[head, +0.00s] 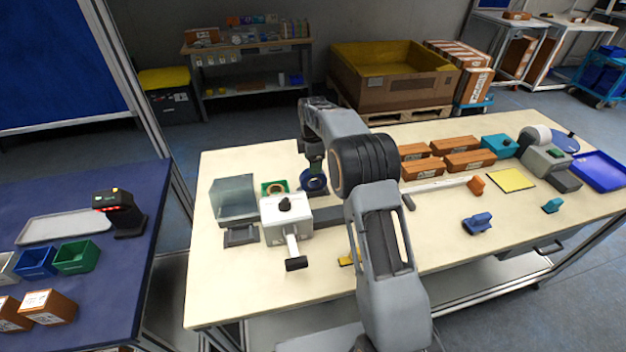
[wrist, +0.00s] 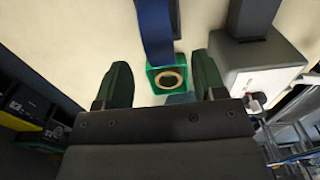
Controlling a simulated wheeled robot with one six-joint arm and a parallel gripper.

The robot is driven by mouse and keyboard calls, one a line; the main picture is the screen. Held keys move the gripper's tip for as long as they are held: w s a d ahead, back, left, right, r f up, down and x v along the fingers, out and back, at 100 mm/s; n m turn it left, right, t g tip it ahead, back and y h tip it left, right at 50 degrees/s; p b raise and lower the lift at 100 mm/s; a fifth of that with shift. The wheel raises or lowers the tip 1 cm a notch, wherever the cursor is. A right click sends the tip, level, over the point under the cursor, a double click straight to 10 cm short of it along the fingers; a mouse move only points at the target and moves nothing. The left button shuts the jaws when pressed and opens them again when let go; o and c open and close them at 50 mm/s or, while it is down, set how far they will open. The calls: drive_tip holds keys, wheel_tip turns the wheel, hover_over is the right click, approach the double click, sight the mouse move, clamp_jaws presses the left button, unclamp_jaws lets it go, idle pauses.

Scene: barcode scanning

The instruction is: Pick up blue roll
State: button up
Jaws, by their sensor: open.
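The blue roll (head: 314,181) stands on the cream table, just below my gripper (head: 313,163) in the head view. In the wrist view the blue roll (wrist: 154,28) appears edge-on as a dark blue band, running from the top edge down to between the fingers. My gripper (wrist: 160,68) is open, with one dark green finger on each side of the band. There is a gap on both sides, and I see no contact. The roll's lower part is hard to make out in the wrist view.
A green box (head: 267,185) with a tan ring sits left of the roll. A white device (head: 287,217) with a lever and a clear container (head: 234,198) stand near it. Orange-brown boxes (head: 423,168) lie to the right.

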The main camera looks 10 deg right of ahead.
sight(313, 180)
drive_tip(key=shift+f+p, duration=0.8)
drive_tip(key=shift+f, duration=2.15)
drive_tip(key=shift+c, duration=0.2)
drive_tip(key=c, duration=1)
drive_tip(key=shift+r, duration=0.1)
